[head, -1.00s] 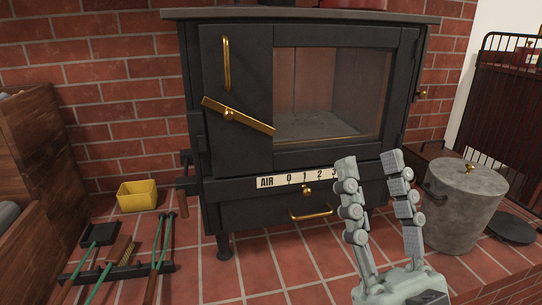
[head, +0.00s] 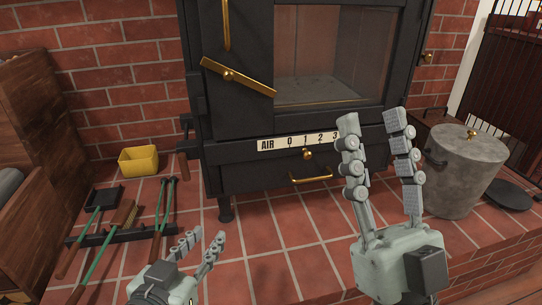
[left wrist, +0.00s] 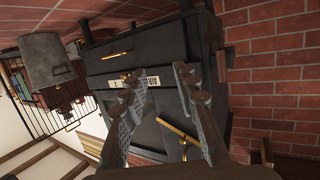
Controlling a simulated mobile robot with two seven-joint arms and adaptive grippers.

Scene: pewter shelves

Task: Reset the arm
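My right gripper (head: 374,122) is upright in front of the stove's lower right side in the head view. Its fingers are apart with nothing between them. My left gripper (head: 205,238) is low at the bottom centre-left, over the red tiles, with its fingers apart and empty. In the left wrist view the left gripper's two fingers (left wrist: 155,75) spread apart, with the stove showing between them. The black stove (head: 240,165) has a glass door, a gold diagonal handle (head: 238,77) and an air scale (head: 297,141).
A lidded grey metal bucket (head: 463,175) stands right of my right gripper. Fire tools (head: 120,235) lie left of my left gripper, with a yellow tub (head: 138,161) behind. A wooden crate (head: 35,120) stands at the far left. Bare tiles (head: 285,235) lie between my grippers.

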